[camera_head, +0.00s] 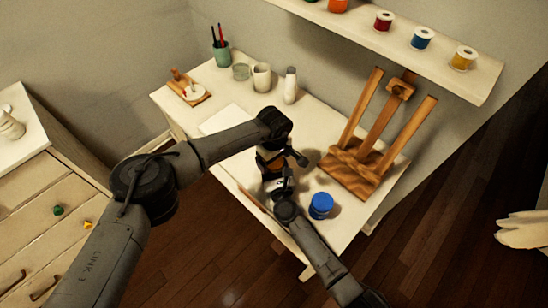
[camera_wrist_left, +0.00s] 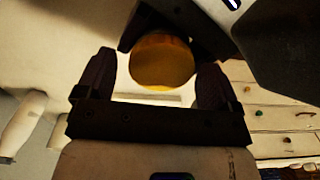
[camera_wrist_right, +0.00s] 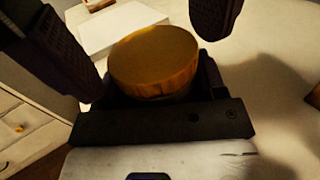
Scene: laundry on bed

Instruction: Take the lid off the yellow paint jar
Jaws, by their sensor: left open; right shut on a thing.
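The yellow paint jar shows by its lid (camera_wrist_right: 155,60) in the right wrist view, and the lid (camera_wrist_left: 161,62) also appears in the left wrist view. My right gripper (camera_head: 280,184) is shut on the jar below the lid. My left gripper (camera_head: 278,169) is open, with its fingers spread on either side of the lid and gaps visible between them and it. In the head view the grippers meet above the table's front part and hide the jar. Whether the jar touches the table I cannot tell.
A blue jar (camera_head: 321,206) stands close to the right of the grippers on the white table (camera_head: 315,237). A wooden easel (camera_head: 367,150) is behind it. A grey-white bottle (camera_head: 290,86), a cup (camera_head: 262,77) and a brush pot (camera_head: 221,55) stand at the back. A shelf (camera_head: 420,59) hangs above.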

